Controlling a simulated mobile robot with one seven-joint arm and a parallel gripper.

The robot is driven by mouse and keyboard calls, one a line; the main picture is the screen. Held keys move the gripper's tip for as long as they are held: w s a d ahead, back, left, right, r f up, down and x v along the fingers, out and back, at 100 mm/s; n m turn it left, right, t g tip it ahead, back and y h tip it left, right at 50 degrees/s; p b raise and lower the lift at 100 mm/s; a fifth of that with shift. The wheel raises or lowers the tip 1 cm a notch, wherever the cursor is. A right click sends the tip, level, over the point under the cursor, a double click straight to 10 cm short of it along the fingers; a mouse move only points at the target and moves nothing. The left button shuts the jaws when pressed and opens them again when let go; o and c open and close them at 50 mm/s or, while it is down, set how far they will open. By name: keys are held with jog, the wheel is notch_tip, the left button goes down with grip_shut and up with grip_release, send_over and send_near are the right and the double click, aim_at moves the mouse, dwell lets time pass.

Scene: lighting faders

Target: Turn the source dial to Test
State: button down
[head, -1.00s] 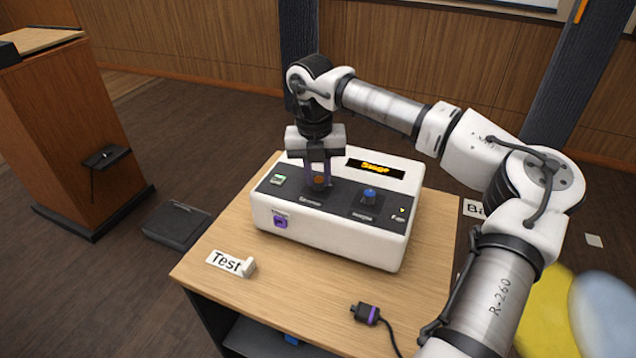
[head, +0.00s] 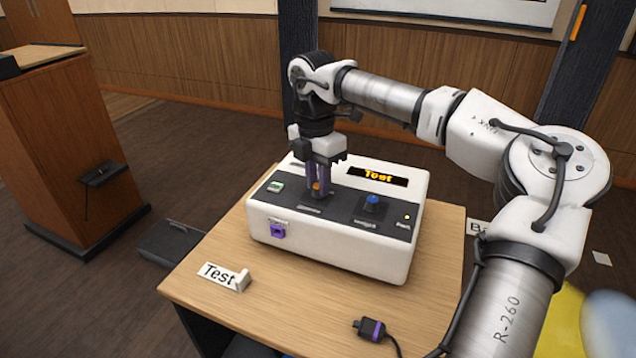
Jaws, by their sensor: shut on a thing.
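The white control box (head: 330,243) sits on the wooden table, its dark sloped panel facing up. Its small display (head: 377,175) reads "Test" in orange letters. My gripper (head: 318,192) points down over the left part of the panel. Its purple fingers are shut on an orange-topped dial (head: 316,187), mostly hidden between them. The label under that dial is too small to read surely. A blue knob (head: 372,203) stands to the right on the same panel, apart from my gripper.
A "Test" card (head: 222,275) stands at the table's front left. A black plug with a purple band (head: 370,329) and cable lies at the front. A green-lit switch (head: 275,187) and purple socket (head: 278,231) are on the box. A wooden lectern (head: 70,150) stands left.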

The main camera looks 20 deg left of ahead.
jog(key=shift+r+m, duration=0.1)
jog(key=shift+m, duration=0.5)
jog(key=c, duration=1.2)
grip_release()
jog(key=shift+c, duration=0.2)
notch_tip(320, 180, up, 14)
jog(key=shift+w+a, duration=0.25)
jog(key=shift+a, duration=0.1)
jog(key=shift+f, duration=0.2)
